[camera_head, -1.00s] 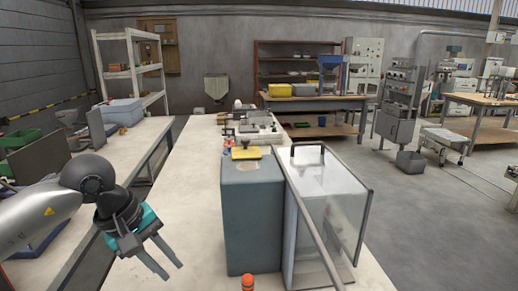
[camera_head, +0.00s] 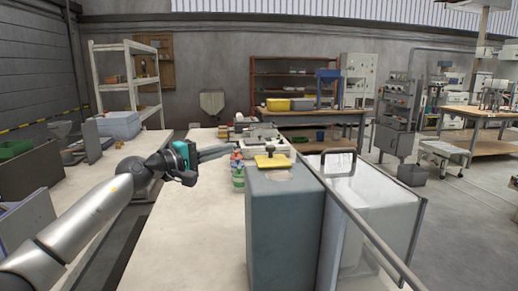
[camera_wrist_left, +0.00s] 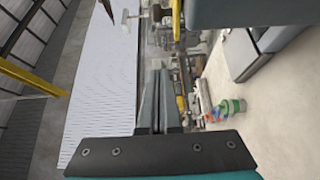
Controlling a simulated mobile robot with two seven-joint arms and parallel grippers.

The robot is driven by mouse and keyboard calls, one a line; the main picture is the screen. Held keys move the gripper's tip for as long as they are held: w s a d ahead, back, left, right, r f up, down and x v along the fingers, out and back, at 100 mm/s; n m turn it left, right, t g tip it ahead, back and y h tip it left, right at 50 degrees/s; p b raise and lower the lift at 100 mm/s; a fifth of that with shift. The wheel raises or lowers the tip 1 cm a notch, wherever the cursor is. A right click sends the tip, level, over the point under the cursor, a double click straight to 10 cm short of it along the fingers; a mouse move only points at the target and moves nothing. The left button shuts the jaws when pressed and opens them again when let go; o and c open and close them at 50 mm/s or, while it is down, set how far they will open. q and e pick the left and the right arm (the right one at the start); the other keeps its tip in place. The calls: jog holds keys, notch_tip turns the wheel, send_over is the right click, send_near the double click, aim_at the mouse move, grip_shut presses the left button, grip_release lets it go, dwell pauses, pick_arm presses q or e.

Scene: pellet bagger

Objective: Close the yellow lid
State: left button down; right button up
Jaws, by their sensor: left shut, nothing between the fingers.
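The yellow lid (camera_head: 271,161), with a dark knob on it, lies at the far edge of the top of the tall grey box (camera_head: 285,225). A pale round patch (camera_head: 280,175) shows on the box top just in front of the lid; I cannot tell whether it is an opening. My left gripper (camera_head: 228,150) is raised left of the lid and apart from it, with its fingers pointing right. In the left wrist view its fingers (camera_wrist_left: 157,74) are together and empty. I cannot make out the lid surely there. My right gripper is not in view.
The pale bench (camera_head: 190,235) is clear at front left.

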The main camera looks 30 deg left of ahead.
aim_at(272, 156)
pick_arm(q)
jog(key=shift+w+d+p, duration=1.9)
jog(key=shift+w+d, duration=1.25)
jog(key=shift+d, duration=0.1)
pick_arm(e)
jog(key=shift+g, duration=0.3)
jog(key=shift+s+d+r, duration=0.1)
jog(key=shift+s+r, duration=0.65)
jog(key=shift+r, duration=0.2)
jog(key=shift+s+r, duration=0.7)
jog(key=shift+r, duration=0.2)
